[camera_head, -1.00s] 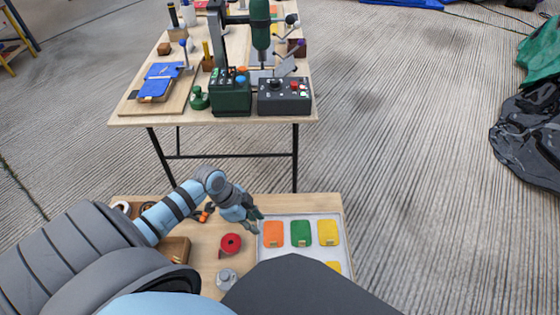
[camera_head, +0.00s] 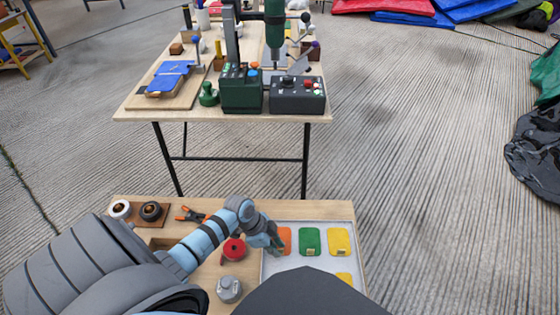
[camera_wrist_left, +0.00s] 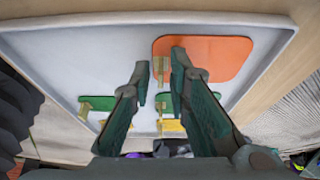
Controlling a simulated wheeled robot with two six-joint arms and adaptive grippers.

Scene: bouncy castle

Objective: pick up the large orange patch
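The large orange patch (camera_head: 286,236) lies flat in the white tray (camera_head: 312,225), at the left of its back row, with a small yellow tab. In the left wrist view the orange patch (camera_wrist_left: 226,55) fills the upper right of the tray. My left gripper (camera_head: 277,246) is over the tray's left part and hides some of the patch. In the left wrist view my left gripper (camera_wrist_left: 160,62) is open, fingers apart with nothing between them, near the patch's tab edge. Whether the fingertips touch is unclear. My right gripper is not in view.
A green patch (camera_head: 310,240) and a yellow patch (camera_head: 340,241) lie beside the orange one; another yellow patch (camera_head: 344,278) is nearer. A red roll (camera_head: 234,249) and a grey metal piece (camera_head: 229,288) stand left of the tray. A workbench (camera_head: 225,112) stands behind.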

